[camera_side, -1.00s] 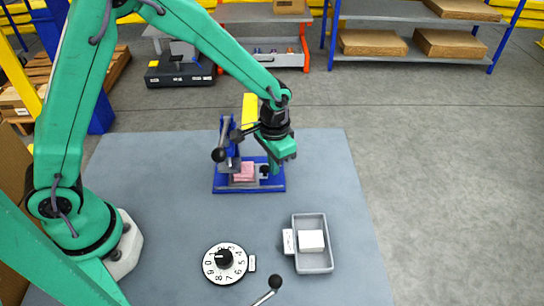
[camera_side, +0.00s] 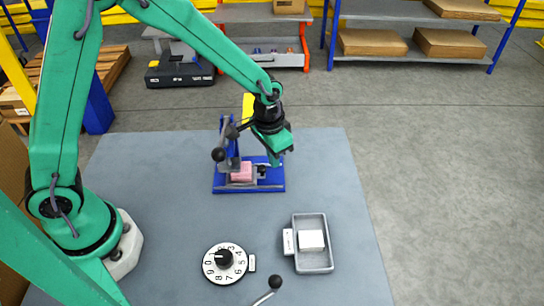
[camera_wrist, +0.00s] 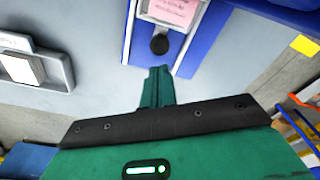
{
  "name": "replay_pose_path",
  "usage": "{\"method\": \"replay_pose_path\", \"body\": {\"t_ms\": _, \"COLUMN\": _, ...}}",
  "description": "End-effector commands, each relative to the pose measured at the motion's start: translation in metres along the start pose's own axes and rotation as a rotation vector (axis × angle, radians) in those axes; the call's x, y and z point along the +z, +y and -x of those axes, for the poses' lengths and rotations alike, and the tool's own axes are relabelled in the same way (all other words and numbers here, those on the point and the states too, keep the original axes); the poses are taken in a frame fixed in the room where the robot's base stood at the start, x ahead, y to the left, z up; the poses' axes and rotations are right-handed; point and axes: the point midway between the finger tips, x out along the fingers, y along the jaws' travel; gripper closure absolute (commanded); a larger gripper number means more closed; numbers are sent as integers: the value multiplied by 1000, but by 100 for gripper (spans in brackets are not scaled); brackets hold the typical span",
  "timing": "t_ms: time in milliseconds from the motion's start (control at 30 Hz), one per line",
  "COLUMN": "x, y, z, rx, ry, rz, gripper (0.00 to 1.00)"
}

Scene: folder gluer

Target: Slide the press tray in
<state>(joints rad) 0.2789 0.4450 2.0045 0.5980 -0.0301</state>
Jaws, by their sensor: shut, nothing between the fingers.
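The blue press (camera_side: 228,136) stands on its blue base (camera_side: 222,187) at the back middle of the grey mat. The press tray (camera_side: 253,181) is a grey slide with a pink block (camera_side: 241,172) on it and a black knob (camera_side: 262,170) at its right end. The knob also shows in the wrist view (camera_wrist: 159,45). My gripper (camera_side: 276,163) is shut and empty, above the right end of the base and right of the knob. In the wrist view my fingertips (camera_wrist: 157,70) appear just below the knob, with a small gap in the picture. The tray's inner end is partly hidden by the press.
A lever with a black ball (camera_side: 218,154) sticks out at the press's left. A grey bin (camera_side: 325,262) with a white block stands front right. A numbered dial (camera_side: 225,263) and another black-ball lever (camera_side: 275,282) are at the front. The mat between is clear.

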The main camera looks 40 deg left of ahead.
Motion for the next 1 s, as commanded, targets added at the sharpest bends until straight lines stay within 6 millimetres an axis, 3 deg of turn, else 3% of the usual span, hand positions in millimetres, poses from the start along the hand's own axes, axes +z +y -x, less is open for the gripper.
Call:
{"method": "replay_pose_path", "body": {"t_ms": 33, "x": 40, "y": -13, "z": -11, "rx": -2, "ry": -103, "rz": -13, "gripper": 100}}
{"method": "replay_pose_path", "body": {"t_ms": 1000, "x": 38, "y": -7, "z": -12, "rx": -2, "ry": -110, "rz": -13, "gripper": 100}}
